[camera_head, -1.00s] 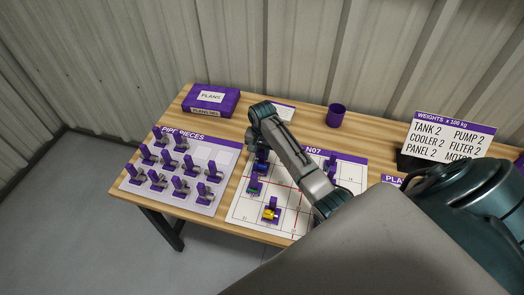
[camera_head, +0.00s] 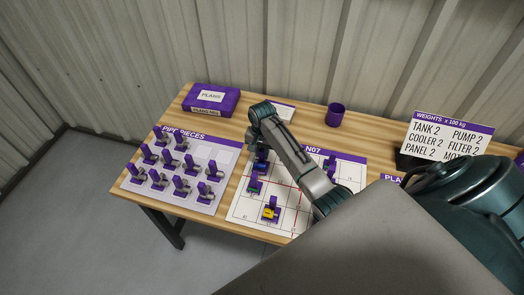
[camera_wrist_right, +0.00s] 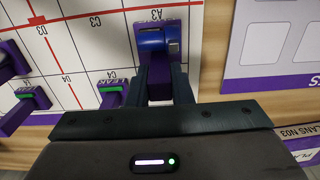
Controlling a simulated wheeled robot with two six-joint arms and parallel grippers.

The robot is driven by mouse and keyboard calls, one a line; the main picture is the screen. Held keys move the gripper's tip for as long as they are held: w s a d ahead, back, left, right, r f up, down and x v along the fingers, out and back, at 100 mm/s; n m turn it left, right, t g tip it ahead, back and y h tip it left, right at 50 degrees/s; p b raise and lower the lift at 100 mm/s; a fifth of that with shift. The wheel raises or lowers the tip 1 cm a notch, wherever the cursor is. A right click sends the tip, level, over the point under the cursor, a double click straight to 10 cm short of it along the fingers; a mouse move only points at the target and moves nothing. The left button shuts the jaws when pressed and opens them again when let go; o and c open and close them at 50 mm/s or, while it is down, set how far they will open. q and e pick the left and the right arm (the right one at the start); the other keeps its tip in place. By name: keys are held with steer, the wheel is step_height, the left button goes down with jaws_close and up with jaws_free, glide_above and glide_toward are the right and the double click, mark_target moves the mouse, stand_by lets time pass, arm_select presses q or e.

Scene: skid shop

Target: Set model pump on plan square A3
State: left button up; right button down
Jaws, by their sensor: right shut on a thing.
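My right gripper (camera_wrist_right: 160,75) is shut on a purple-based piece with a blue cylinder, which I take for the model pump (camera_wrist_right: 158,42). The piece is at the plan sheet's edge, beside the printed A3 label (camera_wrist_right: 157,14); I cannot tell whether its base touches the sheet. In the head view the blue piece (camera_head: 261,165) shows below my right wrist, at the left side of the plan sheet (camera_head: 240,212). The fingertips are mostly hidden there. My left gripper is not in view.
A green-marked piece (camera_head: 254,187) and a yellow one (camera_head: 270,213) stand nearby on the plan. The pipe pieces board (camera_head: 200,206) with several pieces lies to the left. A purple plans box (camera_head: 212,99), a purple cup (camera_head: 335,115) and a weights sign (camera_head: 450,137) stand behind.

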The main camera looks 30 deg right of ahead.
steer(key=shift+f, duration=0.7)
steer(key=c, duration=1.2)
jaws_free()
steer(key=shift+r, duration=0.25)
steer(key=shift+r+p, duration=0.4)
steer(key=shift+p, duration=0.05)
steer(key=shift+r, duration=3.5)
